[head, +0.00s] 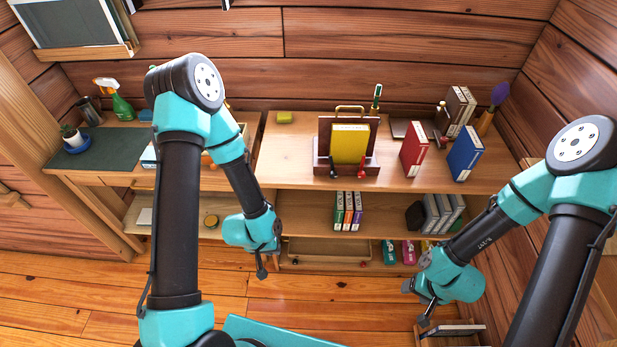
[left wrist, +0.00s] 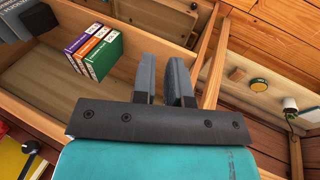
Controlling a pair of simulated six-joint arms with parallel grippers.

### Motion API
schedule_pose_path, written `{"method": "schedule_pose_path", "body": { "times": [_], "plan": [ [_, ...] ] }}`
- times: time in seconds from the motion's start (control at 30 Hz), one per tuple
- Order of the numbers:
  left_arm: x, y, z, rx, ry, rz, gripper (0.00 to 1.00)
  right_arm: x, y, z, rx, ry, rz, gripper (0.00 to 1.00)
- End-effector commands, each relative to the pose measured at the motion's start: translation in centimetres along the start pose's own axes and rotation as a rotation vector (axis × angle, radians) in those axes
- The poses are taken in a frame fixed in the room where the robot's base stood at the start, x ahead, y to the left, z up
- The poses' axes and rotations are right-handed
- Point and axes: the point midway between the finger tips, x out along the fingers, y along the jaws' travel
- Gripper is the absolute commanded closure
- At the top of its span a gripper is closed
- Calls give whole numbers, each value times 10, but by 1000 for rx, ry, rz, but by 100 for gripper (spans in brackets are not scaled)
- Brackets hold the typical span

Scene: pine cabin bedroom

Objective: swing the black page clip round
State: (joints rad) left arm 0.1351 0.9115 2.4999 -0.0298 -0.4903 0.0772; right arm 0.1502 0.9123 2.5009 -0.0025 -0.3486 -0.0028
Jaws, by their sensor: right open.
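The wooden book stand (head: 322,150) stands on the desk top with a yellow book (head: 350,143) in it. The black page clip (head: 333,163) is at the lower left of the book, and a red clip (head: 362,171) is at its lower right. In the left wrist view the black clip (left wrist: 31,147) shows at the lower left edge, beside the yellow book (left wrist: 12,158). My left gripper (left wrist: 162,62) is slightly open and empty; in the head view it hangs low (head: 262,272), left of and below the stand. My right gripper (head: 415,303) is open and empty, low at the right.
A red book (head: 413,150) and a blue book (head: 464,153) stand right of the stand. Several coloured books (head: 347,211) sit on the shelf below. A spray bottle (head: 118,104) stands at the left. The desk front before the stand is clear.

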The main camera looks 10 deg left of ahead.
Motion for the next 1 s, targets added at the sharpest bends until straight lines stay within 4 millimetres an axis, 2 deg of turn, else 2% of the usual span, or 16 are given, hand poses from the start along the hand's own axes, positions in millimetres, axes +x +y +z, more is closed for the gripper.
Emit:
{"method": "schedule_pose_path", "body": {
  "times": [0.03,0.13,0.27,0.5,0.63,0.8,1.0],
  "plan": [
    [0,1,-9,-22,47,19,92,0,0,0,0,0,0,41],
    [0,7,-34,-80,164,85,100,0,0,0,0,0,0,41],
    [-7,21,-67,-178,319,220,100,0,0,0,0,0,0,41],
    [-39,53,-115,-372,526,572,100,0,0,0,0,0,0,41],
    [-65,70,-133,-482,582,807,100,0,0,0,0,0,0,41],
    [-101,86,-145,-607,589,1103,100,0,0,0,0,0,0,41],
    [-121,92,-149,-668,568,1263,100,0,0,0,0,0,0,41]
  ]
}}
